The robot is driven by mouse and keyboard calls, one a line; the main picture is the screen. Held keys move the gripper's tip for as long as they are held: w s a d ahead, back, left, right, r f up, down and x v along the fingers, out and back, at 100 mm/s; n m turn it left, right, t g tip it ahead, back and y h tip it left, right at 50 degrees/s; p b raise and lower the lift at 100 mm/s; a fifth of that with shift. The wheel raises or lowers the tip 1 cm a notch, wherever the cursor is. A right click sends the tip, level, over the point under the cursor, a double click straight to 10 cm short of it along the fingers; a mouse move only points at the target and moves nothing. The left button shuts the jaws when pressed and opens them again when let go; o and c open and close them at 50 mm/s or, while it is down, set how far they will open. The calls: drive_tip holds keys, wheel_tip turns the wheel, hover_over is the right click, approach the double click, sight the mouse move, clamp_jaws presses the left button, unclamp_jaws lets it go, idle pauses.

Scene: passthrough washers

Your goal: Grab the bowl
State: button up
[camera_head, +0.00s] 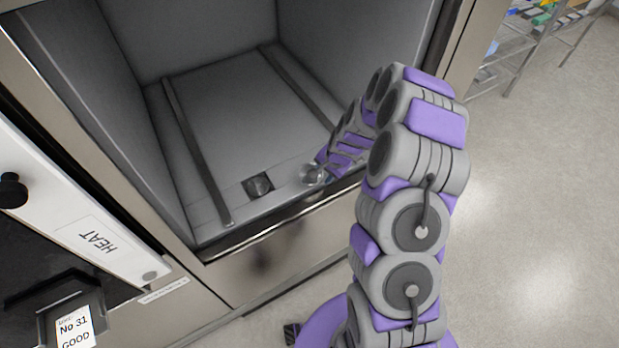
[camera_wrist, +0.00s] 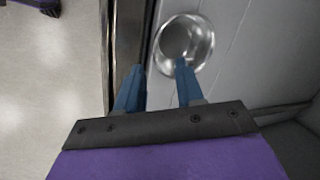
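A shiny metal bowl (camera_head: 312,174) sits on the floor of the washer chamber near its front edge, close to my arm's end. It also shows in the wrist view (camera_wrist: 199,45), where its round rim and hollow inside are visible. My gripper (camera_wrist: 160,70) has its two blue fingers apart. The right finger's tip overlaps the bowl's near rim in the picture. The left finger is over the chamber's front edge, outside the bowl. I cannot tell whether the finger touches the bowl. In the head view my gripper (camera_head: 326,172) is mostly hidden by my arm.
The washer chamber (camera_head: 235,110) is open, with two dark rails (camera_head: 195,150) along its floor. A dark square drain (camera_head: 258,185) lies left of the bowl. A panel marked HEAT (camera_head: 90,235) is at the left. A wire shelf (camera_head: 530,40) stands at the back right. Floor at right is clear.

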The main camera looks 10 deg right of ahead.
sight(321, 179)
drive_tip(key=shift+d+f+b, duration=0.2)
drive_tip(key=shift+f+b, duration=0.1)
drive_tip(key=shift+f, duration=0.85)
drive_tip(key=a+f, duration=0.2)
drive_tip(key=shift+w+f+b, duration=0.3)
drive_tip(key=shift+w, duration=0.1)
drive_tip(key=shift+a, duration=0.25)
drive_tip(key=shift+d, duration=0.7)
drive_tip(key=c, duration=0.4)
drive_tip(key=shift+d, duration=0.2)
clamp_jaws()
drive_tip(key=shift+a, duration=0.7)
